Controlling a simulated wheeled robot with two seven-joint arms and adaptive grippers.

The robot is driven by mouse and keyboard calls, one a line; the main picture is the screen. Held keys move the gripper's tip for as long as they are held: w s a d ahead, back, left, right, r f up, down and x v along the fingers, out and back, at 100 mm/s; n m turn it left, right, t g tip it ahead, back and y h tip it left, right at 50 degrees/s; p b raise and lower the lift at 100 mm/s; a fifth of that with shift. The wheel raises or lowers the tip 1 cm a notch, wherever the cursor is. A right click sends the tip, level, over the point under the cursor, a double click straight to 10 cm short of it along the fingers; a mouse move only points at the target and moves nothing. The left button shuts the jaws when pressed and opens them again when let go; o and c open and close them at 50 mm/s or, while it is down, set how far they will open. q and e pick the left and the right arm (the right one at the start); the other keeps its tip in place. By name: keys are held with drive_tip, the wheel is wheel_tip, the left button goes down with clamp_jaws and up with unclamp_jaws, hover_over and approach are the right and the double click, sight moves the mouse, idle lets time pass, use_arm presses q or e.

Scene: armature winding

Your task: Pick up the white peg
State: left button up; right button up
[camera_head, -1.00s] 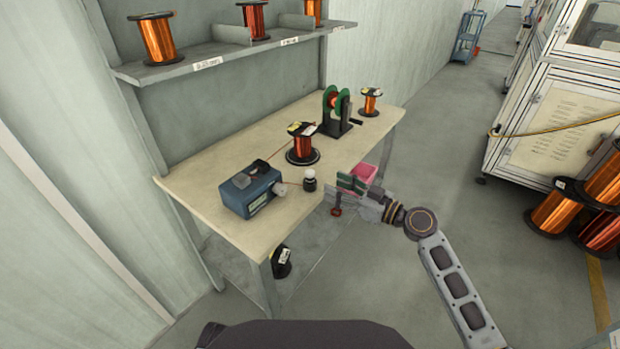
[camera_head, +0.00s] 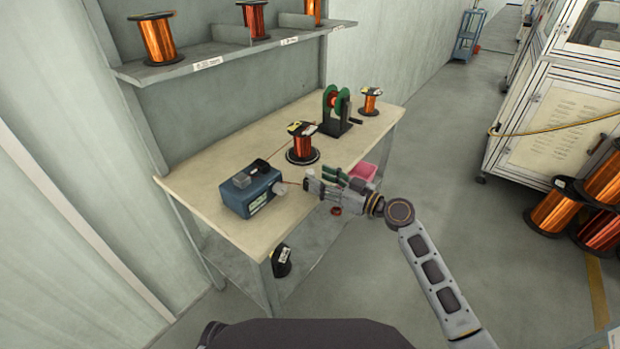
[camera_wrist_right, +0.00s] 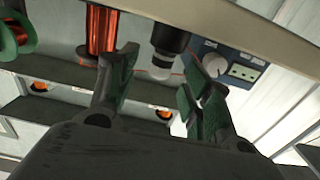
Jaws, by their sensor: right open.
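My left gripper is not in view.
The blue box (camera_head: 249,194) with a white knob stands just left of my right gripper. A copper spool (camera_head: 301,144) and a green winder (camera_head: 337,112) stand behind on the table (camera_head: 205,172). A pink bin (camera_head: 363,171) is right of the gripper.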

sight(313, 175)
drive_tip(key=shift+w+a+r, duration=0.1)
drive_tip(key=shift+w+a, duration=0.15)
drive_tip(key=shift+a, duration=0.15)
drive_tip(key=x, duration=0.2)
drive_tip(key=shift+w+a, duration=0.15)
drive_tip(key=shift+a, duration=0.15)
drive_tip(key=shift+w+a, duration=0.2)
drive_tip(key=shift+a, duration=0.05)
drive_tip(key=shift+w+a, duration=0.1)
drive_tip(key=shift+a, duration=0.1)
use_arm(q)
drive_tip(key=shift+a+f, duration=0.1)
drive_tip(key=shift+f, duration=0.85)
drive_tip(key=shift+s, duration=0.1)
use_arm(e)
drive_tip(key=c, duration=1)
